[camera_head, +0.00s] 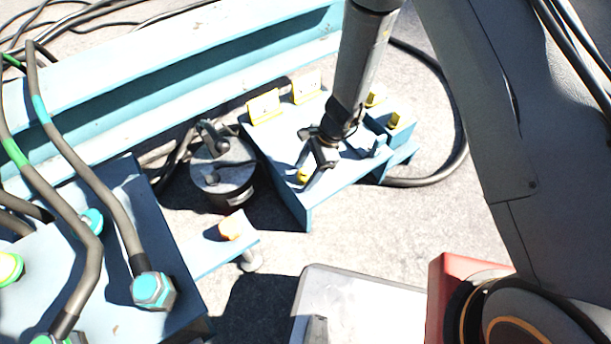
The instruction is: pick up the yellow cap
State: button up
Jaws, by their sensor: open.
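A small yellow cap (301,176) is on the light-blue plate (275,160) in the middle of the head view. My gripper (299,180) reaches down to it from above, with its fingers open and one on either side of the cap. The fingers partly hide the cap, and I cannot tell whether they touch it. Two more yellow pieces, one near the plate's back right (375,99) and one on a blue block (397,120), stand to the right of my gripper.
Two yellow brackets (264,107) with pale faces stand along the plate's back edge. A dark cylinder (223,172) stands close on the left. An orange piece (230,228) sits on a blue ledge. A blue beam (180,70) runs behind. A black cable (455,150) curves at right.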

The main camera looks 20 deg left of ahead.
jog(key=shift+f, duration=0.1)
jog(key=c, duration=1.3)
